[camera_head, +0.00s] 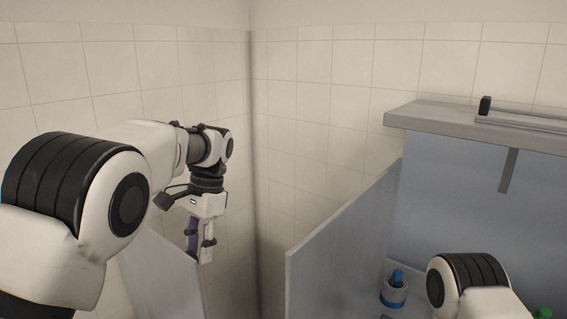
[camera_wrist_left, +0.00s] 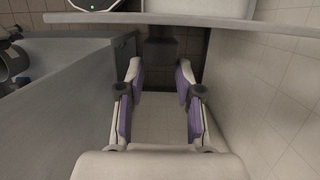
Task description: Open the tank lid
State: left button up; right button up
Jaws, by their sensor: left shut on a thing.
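My left gripper (camera_head: 206,258) points down in the back left corner, between two grey-blue panels. In the left wrist view its purple-padded fingers (camera_wrist_left: 159,65) stand apart, on either side of a dark grey block (camera_wrist_left: 160,52). They are shut on this block, though contact is hard to see. A pale slab (camera_wrist_left: 230,23) crosses above the block, with a white box-like body (camera_wrist_left: 200,7) over it. I cannot tell whether slab or block is the tank lid. My right arm shows at the lower right of the head view; its gripper is out of view.
A left panel (camera_head: 170,272) and a right panel (camera_head: 345,230) flank the corner. Tiled walls (camera_head: 325,90) close off the back and left.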

pick_arm(q)
jog(key=shift+w+d, duration=0.3)
jog(key=shift+w, duration=0.15)
jog(key=shift+s, duration=0.1)
pick_arm(e)
jog(key=shift+w+d, duration=0.25)
jog(key=shift+a, duration=0.1)
pick_arm(q)
jog(key=shift+w+d, duration=0.5)
jog(key=shift+w, duration=0.15)
jog(key=o, duration=0.9)
jog(key=shift+o, duration=0.3)
jog(key=shift+w+f, duration=0.15)
jog(key=shift+w, duration=0.05)
jog(key=shift+s, duration=0.15)
